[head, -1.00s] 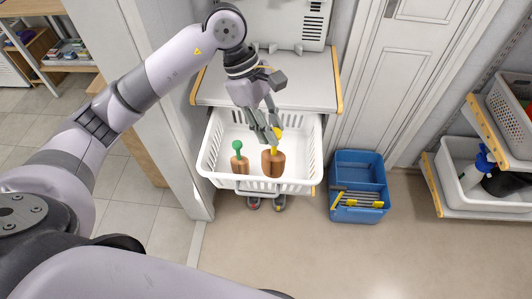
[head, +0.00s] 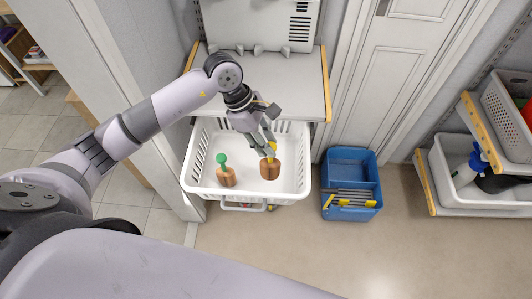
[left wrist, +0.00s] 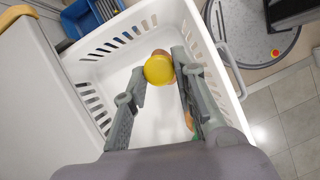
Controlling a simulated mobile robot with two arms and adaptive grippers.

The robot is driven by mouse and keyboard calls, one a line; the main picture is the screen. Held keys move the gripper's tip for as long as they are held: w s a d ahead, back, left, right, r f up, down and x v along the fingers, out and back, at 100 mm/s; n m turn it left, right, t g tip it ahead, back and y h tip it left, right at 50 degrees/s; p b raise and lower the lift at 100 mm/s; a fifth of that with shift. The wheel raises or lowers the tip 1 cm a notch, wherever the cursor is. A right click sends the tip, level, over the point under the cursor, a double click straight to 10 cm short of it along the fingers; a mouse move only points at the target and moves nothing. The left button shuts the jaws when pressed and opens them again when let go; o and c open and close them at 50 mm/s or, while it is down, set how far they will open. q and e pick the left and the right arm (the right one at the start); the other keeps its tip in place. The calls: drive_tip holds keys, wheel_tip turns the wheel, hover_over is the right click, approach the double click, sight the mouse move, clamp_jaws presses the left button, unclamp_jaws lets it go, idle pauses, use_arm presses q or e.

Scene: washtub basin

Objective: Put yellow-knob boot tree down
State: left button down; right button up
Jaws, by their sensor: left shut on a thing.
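The yellow-knob boot tree (head: 270,169) is a brown wooden block with a yellow knob, inside the right half of the white basin (head: 187,172). My left gripper (head: 268,150) reaches down from above and is shut on its knob. In the left wrist view the yellow knob (left wrist: 159,70) shows between the fingertips and hides most of the wooden body. I cannot tell whether the block touches the basin floor. The green-knob boot tree (head: 226,177) stands in the left half of the basin, apart from it. My right gripper is out of view.
A grey-white shelf (head: 270,85) stands directly behind the basin. A blue caddy (head: 352,165) with grey and yellow items sits on the floor to the right. Shelves with a white tub (head: 450,165) are at far right. Bare basin floor lies around the boot trees.

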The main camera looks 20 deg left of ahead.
sight(268, 160)
use_arm(q)
wheel_tip(268, 160, down, 3)
drive_tip(key=shift+r, duration=0.1)
wheel_tip(268, 160, down, 4)
drive_tip(key=shift+r+p, duration=0.15)
drive_tip(key=shift+p, duration=0.4)
drive_tip(key=shift+f, duration=0.45)
drive_tip(key=c, duration=1.3)
unclamp_jaws()
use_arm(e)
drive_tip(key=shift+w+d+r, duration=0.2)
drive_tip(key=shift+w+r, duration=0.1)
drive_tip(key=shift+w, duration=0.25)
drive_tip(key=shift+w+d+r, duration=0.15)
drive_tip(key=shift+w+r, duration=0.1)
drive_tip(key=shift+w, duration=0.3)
use_arm(q)
drive_tip(key=shift+r, duration=0.1)
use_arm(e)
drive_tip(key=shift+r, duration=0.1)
